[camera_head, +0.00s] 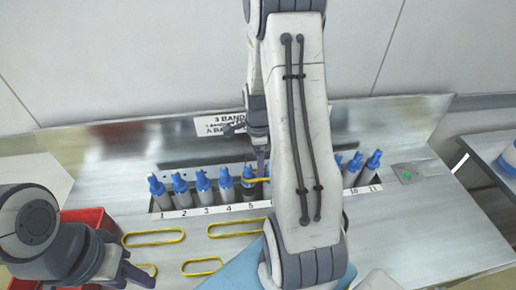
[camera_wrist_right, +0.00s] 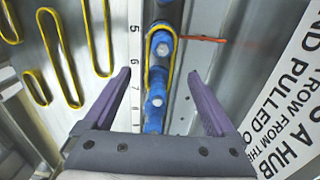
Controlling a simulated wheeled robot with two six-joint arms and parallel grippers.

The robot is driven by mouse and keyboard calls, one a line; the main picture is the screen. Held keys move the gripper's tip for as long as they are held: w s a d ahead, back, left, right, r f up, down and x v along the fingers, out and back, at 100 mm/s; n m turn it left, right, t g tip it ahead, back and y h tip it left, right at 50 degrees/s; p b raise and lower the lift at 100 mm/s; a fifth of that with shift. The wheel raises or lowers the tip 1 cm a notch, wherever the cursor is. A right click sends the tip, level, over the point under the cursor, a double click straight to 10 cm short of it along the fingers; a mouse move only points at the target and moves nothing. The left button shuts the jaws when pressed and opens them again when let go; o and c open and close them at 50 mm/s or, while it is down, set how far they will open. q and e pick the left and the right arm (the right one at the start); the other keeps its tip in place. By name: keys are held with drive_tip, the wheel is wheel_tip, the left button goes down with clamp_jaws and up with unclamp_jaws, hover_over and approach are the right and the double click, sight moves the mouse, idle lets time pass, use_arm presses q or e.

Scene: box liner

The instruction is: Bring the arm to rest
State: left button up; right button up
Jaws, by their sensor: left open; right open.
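A row of grey bottles with blue tops (camera_head: 203,185) stands in a numbered slot of the metal bench; the middle ones are hidden behind my right arm. A yellow band (camera_head: 257,180) shows at the row near number 5. In the right wrist view, a yellow band (camera_wrist_right: 150,62) loops around a blue top near number 6. My right gripper (camera_wrist_right: 163,95) is open, its fingers on either side of the row, holding nothing visible. It also shows in the head view (camera_head: 261,155), partly hidden. My left gripper (camera_head: 139,270) is open near the lower left.
Several loose yellow bands (camera_head: 153,238) lie on the bench front. A red bin (camera_head: 88,220) is at the left, and a blue sheet-like thing (camera_head: 238,272) at the front middle. A sign (camera_head: 218,126) stands behind the row. A side table (camera_head: 490,152) is at right.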

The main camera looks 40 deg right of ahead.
wheel_tip(320, 180, up, 8)
drive_tip(key=f, duration=0.1)
drive_tip(key=a+r+n, duration=0.3)
drive_tip(key=a+n, duration=0.6)
drive_tip(key=a, duration=0.3)
drive_tip(key=s+a+r+n, duration=0.2)
drive_tip(key=s+a+n, duration=0.6)
drive_tip(key=n, duration=0.3)
drive_tip(key=s+a+r+n+y, duration=0.1)
drive_tip(key=s+a+n, duration=0.7)
drive_tip(key=a+n, duration=0.2)
drive_tip(key=shift+s+a+r+n, duration=0.3)
drive_tip(key=shift+r+n, duration=0.1)
drive_tip(key=shift+n, duration=0.5)
